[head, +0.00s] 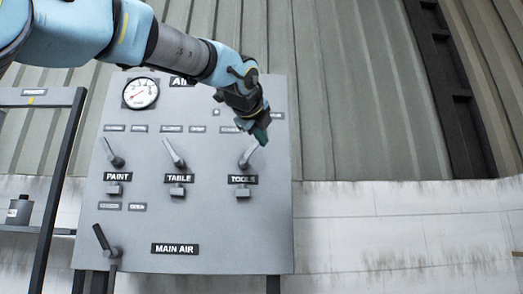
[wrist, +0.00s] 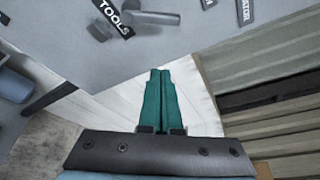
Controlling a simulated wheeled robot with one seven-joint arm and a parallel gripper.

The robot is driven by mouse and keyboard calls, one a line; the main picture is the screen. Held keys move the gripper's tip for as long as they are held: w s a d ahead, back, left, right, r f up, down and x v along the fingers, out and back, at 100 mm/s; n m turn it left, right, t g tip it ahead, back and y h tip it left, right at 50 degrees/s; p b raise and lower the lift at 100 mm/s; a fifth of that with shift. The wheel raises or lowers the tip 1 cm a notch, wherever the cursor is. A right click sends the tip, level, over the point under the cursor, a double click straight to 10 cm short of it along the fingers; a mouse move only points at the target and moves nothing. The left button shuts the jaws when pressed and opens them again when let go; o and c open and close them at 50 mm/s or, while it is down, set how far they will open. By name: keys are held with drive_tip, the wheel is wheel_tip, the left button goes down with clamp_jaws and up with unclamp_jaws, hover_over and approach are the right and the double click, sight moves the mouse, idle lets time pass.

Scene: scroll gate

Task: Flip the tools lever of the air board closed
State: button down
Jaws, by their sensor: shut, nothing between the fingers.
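The grey air board (head: 225,225) stands upright against the wall. Its tools lever (head: 247,158) sits above the TOOLS label (head: 242,180), with its handle slanting up and to the right. My gripper (head: 261,136) is close by the upper end of that handle; I cannot tell whether they touch in the head view. In the wrist view the tools lever (wrist: 156,18) shows at the top edge, beyond the green fingertips (wrist: 160,73), with a visible gap in the picture. The fingers are together and hold nothing.
The paint lever (head: 112,153), table lever (head: 174,153) and main air lever (head: 103,240) are on the same board. A round gauge (head: 141,93) is at its upper left. A dark-framed shelf (head: 50,160) stands left. The wall right of the board is clear.

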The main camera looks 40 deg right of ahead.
sight(254, 147)
drive_tip(key=w+d+p, duration=0.4)
drive_tip(key=w+d, duration=0.1)
drive_tip(key=w, duration=0.2)
drive_tip(key=shift+w+d+r, duration=0.15)
drive_tip(key=shift+w+d, duration=0.1)
drive_tip(key=shift+w, duration=0.1)
idle(0.4)
drive_tip(key=shift+w+a+r+n+h, duration=0.3)
drive_tip(key=shift+n+h, duration=0.1)
drive_tip(key=shift+n, duration=0.4)
drive_tip(key=shift+w+a+r+n+h+b, duration=0.25)
drive_tip(key=shift+a+n+h+b, duration=0.1)
drive_tip(key=shift+n+b, duration=0.4)
drive_tip(key=w+a+n+b, duration=0.1)
drive_tip(key=n+b, duration=0.1)
drive_tip(key=n, duration=0.1)
drive_tip(key=w+a+n+t+h+b, duration=0.1)
drive_tip(key=n+b, duration=0.2)
drive_tip(key=w+a+n+t+h+b, duration=0.1)
drive_tip(key=n+b, duration=0.2)
drive_tip(key=shift+a+r, duration=0.25)
drive_tip(key=shift+a, duration=0.05)
